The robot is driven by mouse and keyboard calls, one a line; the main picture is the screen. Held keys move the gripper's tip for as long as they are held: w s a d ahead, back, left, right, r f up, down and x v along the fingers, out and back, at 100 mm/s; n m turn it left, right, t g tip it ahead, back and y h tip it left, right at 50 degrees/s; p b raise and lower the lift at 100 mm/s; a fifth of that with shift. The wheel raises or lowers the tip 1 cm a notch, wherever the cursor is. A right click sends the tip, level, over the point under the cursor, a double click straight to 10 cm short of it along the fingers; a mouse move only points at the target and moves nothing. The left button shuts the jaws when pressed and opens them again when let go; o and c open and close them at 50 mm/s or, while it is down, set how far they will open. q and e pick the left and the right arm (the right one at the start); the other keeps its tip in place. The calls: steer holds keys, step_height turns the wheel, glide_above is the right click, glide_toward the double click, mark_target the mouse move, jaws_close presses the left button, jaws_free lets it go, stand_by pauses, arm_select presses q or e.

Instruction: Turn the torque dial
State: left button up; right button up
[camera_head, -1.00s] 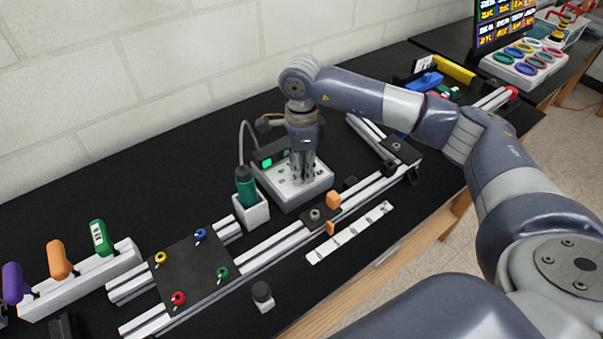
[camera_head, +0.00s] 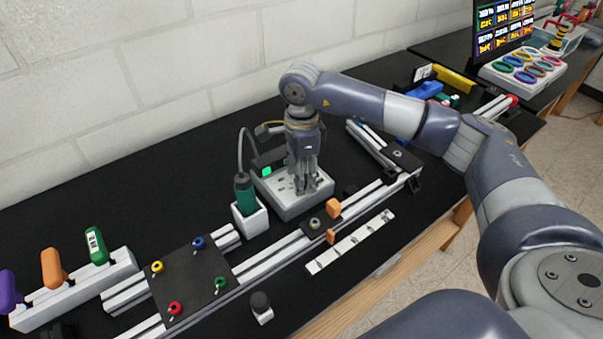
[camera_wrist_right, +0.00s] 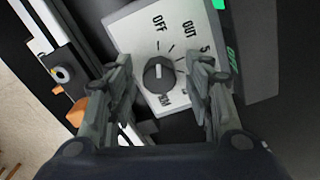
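The torque dial (camera_wrist_right: 159,74) is a dark round knob with a light pointer line on a white panel (camera_wrist_right: 143,32) with printed labels, among them OFF and OUT. In the right wrist view the pointer is roughly upright, toward the OFF side. My right gripper (camera_wrist_right: 160,88) is open, its fingers on either side of the dial with visible gaps. In the head view my right gripper (camera_head: 305,188) points down over the white control box (camera_head: 292,208) and hides the dial. My left gripper is not in view.
A green-handled screwdriver (camera_head: 245,190) stands in a white holder (camera_head: 250,222) left of the box. Aluminium rails (camera_head: 275,258) with orange clamps (camera_head: 333,208) run in front. A black plate (camera_head: 190,282) with coloured knobs lies at left. A lit monitor (camera_head: 500,25) stands at far right.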

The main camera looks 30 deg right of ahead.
step_height(320, 180, up, 12)
stand_by(0.6)
stand_by(0.4)
